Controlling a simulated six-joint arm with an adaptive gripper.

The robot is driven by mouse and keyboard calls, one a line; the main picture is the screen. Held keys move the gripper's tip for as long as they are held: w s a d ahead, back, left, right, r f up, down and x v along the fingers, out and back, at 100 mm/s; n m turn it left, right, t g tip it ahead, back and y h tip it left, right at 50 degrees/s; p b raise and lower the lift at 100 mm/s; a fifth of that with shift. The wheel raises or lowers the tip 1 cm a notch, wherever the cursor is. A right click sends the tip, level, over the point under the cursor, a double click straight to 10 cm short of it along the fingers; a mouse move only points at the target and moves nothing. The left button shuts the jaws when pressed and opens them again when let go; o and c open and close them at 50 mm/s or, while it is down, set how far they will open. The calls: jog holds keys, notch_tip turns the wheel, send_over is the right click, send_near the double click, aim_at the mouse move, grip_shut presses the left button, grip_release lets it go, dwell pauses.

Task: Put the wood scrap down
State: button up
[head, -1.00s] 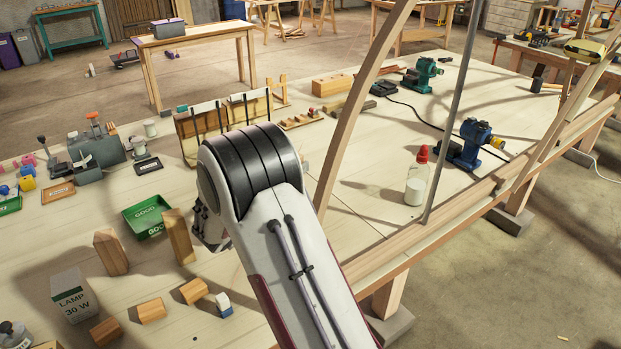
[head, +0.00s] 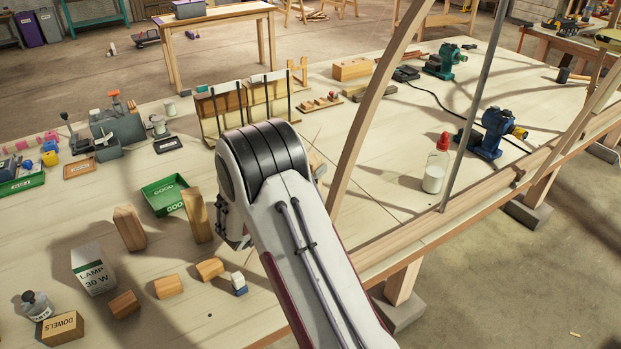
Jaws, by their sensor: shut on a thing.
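My gripper (head: 236,236) shows only in part, low at the left edge of my white arm, above the pale workbench (head: 400,205). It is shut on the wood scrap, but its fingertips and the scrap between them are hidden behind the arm. A tall wood block (head: 197,215) stands slightly tilted just left of the gripper. I cannot make out contact between them. Another upright wood block (head: 130,229) stands further left.
A green tray marked GOOD (head: 165,195) lies behind the blocks. Small wood blocks (head: 168,286), a white-and-blue block (head: 238,284) and a lamp box (head: 93,270) stand in front. A curved lath (head: 378,110) and a bottle (head: 435,172) are at right.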

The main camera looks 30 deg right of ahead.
jog(key=shift+f, duration=1.6)
jog(key=shift+f, duration=0.1)
jog(key=o, duration=1.2)
jog(key=shift+c, duration=0.2)
jog(key=shift+s+a, duration=0.15)
jog(key=shift+a, duration=0.35)
jog(key=v, duration=1.1)
